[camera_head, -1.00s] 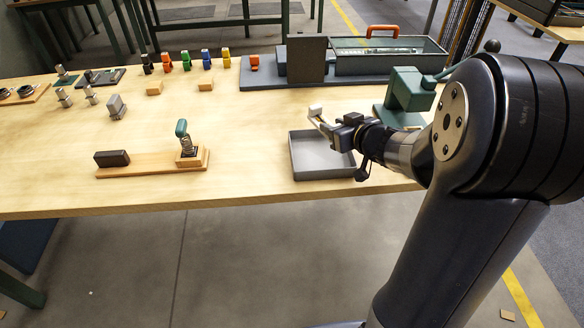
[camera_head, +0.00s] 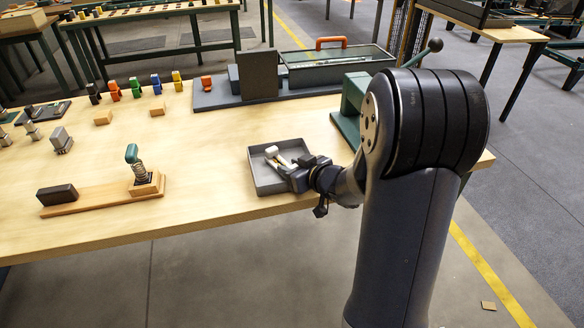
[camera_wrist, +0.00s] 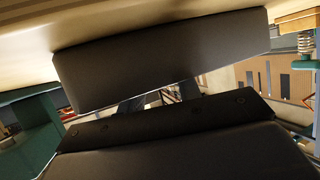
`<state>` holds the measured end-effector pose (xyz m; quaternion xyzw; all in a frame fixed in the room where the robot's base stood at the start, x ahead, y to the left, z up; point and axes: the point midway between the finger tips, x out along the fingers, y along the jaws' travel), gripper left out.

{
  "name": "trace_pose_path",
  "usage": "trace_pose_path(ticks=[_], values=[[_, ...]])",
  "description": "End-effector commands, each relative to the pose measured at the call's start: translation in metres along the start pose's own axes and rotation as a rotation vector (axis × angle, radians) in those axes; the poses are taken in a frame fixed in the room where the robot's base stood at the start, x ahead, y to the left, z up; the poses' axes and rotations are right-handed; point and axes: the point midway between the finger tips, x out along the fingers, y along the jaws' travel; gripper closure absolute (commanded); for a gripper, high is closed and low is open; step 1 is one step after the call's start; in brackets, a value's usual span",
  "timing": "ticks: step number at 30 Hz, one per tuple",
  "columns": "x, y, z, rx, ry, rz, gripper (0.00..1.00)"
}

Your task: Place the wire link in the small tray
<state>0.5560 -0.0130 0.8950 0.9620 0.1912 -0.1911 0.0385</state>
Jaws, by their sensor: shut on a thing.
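The small grey tray (camera_head: 263,178) stands near the front edge of the wooden table. My gripper (camera_head: 275,157) reaches into the space over it from the right, with its pale tips low over the tray floor. I cannot tell whether they touch it. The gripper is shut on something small. The wire link cannot be clearly made out in the head view, being tiny or hidden between the tips.
A wooden strip with a spring post (camera_head: 139,170) and dark block (camera_head: 57,195) lies to the left. A green press (camera_head: 352,100) stands close behind my arm. A grey case with an orange handle (camera_head: 331,42) is at the back. The table between the strip and tray is clear.

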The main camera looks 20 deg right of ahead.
Motion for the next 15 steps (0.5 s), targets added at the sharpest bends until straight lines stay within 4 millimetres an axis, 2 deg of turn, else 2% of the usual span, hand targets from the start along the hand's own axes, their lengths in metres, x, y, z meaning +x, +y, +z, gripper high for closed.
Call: trace_pose_path(ticks=[3, 4, 12, 15], values=[[0.0016, 0.0, 0.0035, 0.0, 0.0, 0.0, 0.91], [0.0016, 0.0, 0.0037, 0.001, 0.0, 0.0, 0.67], [0.0011, 0.0, 0.0026, 0.0, 0.0, 0.0, 0.46], [0.0011, 0.0, 0.0026, 0.0, 0.0, 0.0, 0.46]])
